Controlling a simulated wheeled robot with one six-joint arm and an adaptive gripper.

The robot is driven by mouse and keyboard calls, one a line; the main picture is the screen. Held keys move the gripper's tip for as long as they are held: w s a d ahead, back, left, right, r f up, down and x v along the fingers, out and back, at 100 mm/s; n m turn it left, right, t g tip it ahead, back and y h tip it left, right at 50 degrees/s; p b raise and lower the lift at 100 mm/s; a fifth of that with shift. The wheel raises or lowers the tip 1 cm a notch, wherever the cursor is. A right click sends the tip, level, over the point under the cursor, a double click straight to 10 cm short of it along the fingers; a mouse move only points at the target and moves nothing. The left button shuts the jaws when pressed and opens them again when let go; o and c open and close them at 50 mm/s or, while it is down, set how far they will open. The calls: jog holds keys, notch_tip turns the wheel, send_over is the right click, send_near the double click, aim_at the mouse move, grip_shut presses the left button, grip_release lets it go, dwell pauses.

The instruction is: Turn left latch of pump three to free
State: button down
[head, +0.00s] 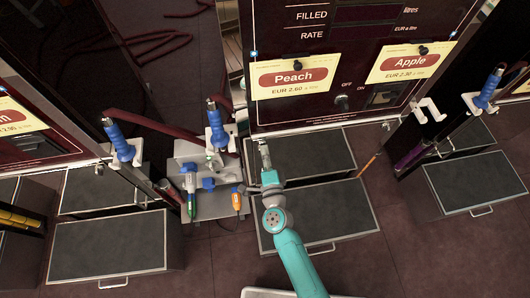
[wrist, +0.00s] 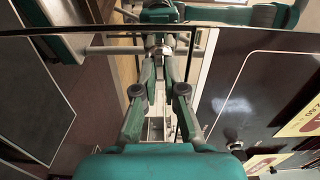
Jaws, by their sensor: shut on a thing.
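The pump with the Peach and Apple labels (head: 340,105) stands at the upper middle of the head view; no pump number is readable. My gripper (head: 264,150) is at the lower left corner of its front panel. In the wrist view my gripper (wrist: 160,65) has its fingers close together on a small metal part (wrist: 160,50) at the panel's left edge, which looks like the left latch. The fingers hide most of it, and its turn position cannot be told. The dark panel (wrist: 270,85) fills the right of the wrist view.
Grey steps (head: 318,212) stand below the pump. Another blue-handled nozzle (head: 487,88) hangs at right. Open floor (head: 425,245) lies at the lower right.

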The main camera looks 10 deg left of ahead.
jog(key=shift+m, duration=0.4)
jog(key=c, duration=1.3)
grip_release()
jog(key=shift+o, duration=0.2)
jog(key=v, duration=1.2)
